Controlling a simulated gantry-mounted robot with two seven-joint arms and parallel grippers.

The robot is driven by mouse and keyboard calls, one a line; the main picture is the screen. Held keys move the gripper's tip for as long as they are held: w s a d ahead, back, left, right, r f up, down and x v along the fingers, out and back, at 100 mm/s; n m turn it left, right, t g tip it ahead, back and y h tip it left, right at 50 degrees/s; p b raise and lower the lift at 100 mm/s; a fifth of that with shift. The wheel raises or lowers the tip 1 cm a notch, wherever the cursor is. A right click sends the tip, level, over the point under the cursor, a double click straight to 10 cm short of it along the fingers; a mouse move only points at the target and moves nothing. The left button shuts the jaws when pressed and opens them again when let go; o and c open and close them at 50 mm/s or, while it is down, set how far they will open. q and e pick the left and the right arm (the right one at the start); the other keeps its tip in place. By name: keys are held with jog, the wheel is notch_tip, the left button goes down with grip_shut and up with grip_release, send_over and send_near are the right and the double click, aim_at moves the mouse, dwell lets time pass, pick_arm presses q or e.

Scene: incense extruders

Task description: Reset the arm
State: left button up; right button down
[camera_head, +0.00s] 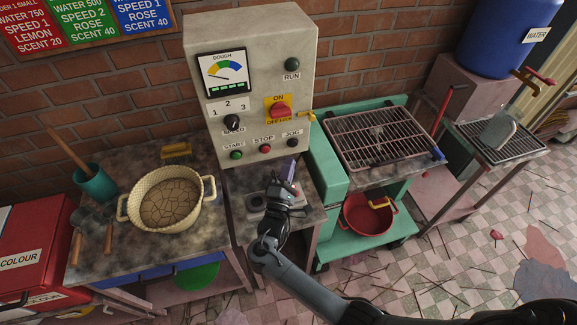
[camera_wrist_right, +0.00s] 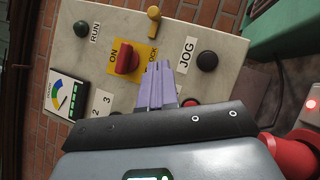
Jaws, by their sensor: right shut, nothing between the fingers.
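My right arm comes in from the bottom right in the head view. Its gripper (camera_head: 290,168) is in front of the control panel (camera_head: 217,130), below the STOP and JOG buttons. In the wrist view the lavender fingers (camera_wrist_right: 155,72) are closed together and empty. They point at the panel face, between the red ON/OFF switch (camera_wrist_right: 126,60) and the black JOG button (camera_wrist_right: 207,61). I cannot tell the exact gap to the panel. In the head view the red switch (camera_head: 280,110) has its yellow plate around it. My left gripper is not in view.
A cream pot (camera_head: 128,208) of cracked brown dough and a teal cup (camera_head: 96,184) stand on the left table. A wire rack (camera_head: 375,135) on a green stand is at right, with a red basin (camera_head: 368,215) below. Thin sticks litter the floor.

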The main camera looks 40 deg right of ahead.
jog(key=s+d+f+n+y, duration=0.1)
jog(key=s+d+f+y, duration=0.1)
jog(key=s+f, duration=0.5)
jog(key=s+d+f+n+y, duration=0.1)
jog(key=s+d+f+y, duration=0.2)
jog(key=s+f, duration=0.45)
jog(key=s+a+r+m+g+y, duration=0.3)
jog(key=s+a+m+g+y, duration=0.25)
jog(key=s+a, duration=0.25)
jog(key=s+a+r+m+g+y, duration=0.4)
jog(key=s+a+m+g+y, duration=0.1)
jog(key=s+a+y, duration=0.25)
notch_tip(320, 180, up, 25)
jog(key=s+m+h+p, duration=0.1)
jog(key=p, duration=2.4)
